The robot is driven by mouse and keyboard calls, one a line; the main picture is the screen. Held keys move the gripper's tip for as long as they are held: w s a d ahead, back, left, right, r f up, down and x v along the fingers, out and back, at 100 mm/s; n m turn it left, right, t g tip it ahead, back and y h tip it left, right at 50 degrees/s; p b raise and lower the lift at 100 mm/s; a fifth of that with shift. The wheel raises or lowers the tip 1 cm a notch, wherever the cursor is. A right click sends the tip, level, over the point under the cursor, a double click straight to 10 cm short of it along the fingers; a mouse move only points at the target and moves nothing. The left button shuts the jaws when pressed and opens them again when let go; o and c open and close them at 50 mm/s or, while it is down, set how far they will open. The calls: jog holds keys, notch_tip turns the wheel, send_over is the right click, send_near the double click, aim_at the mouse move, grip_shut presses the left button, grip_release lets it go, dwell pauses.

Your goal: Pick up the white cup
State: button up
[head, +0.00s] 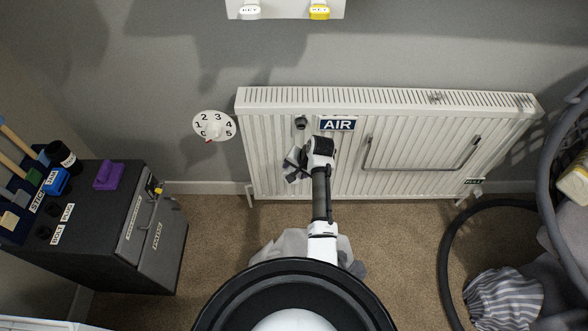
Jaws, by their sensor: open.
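I cannot make out a white cup anywhere in the head view. My gripper (293,166) is at the end of my arm, in front of the white radiator (400,160) and just below a small dark knob on it. Its jaws are open, and I see nothing held between them. My arm and my round body hide part of the floor at the bottom middle.
A dark cabinet (140,230) with a purple item (108,175) and several tools stands at left. A pale crumpled cloth (285,246) lies under my arm. A hoop-rimmed basket (555,215) and striped cloth (505,300) are at right. Carpet (400,235) is clear between.

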jog(key=c, duration=0.7)
jog(key=shift+r, duration=0.15)
